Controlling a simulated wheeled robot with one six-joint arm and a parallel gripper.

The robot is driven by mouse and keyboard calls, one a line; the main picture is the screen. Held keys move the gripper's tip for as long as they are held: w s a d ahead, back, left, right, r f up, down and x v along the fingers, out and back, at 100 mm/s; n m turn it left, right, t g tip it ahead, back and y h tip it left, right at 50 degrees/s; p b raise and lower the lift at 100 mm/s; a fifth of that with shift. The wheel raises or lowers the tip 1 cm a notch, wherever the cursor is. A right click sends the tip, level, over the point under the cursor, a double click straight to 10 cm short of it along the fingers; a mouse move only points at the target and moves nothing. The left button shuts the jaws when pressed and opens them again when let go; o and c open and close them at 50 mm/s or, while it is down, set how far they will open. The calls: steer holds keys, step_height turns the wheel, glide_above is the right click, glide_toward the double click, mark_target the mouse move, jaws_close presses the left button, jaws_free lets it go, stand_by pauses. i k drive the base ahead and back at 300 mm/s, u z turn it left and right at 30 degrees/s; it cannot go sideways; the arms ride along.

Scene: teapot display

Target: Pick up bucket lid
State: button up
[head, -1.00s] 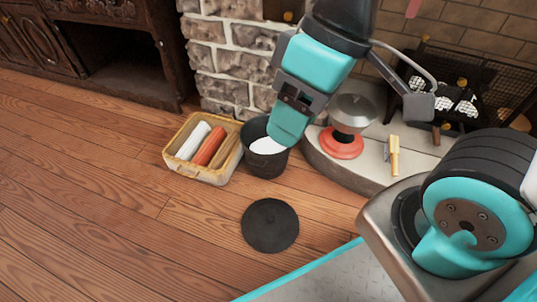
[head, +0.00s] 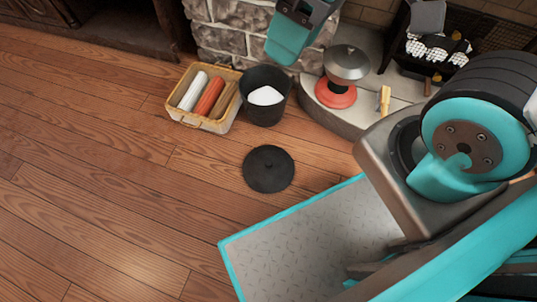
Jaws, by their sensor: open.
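The bucket lid (head: 268,170) is a dark round disc with a small raised knob, lying flat on the wooden floor. The dark bucket (head: 264,113) stands upright and uncovered behind it, with something white inside. My gripper (head: 290,38) shows only in part at the top edge, above and behind the bucket. It is open, and I see nothing held in it. It is well apart from the lid.
A yellow crate (head: 206,119) with rolled items stands left of the bucket. On the raised stone hearth (head: 350,117) at right are a red-based metal item (head: 338,88) and a small yellow object (head: 384,99). The floor left and in front of the lid is clear. My base fills the lower right.

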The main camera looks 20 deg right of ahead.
mark_target(267, 169)
steer(key=z, duration=3.45)
steer(key=k, duration=1.5)
steer(key=u, duration=1.95)
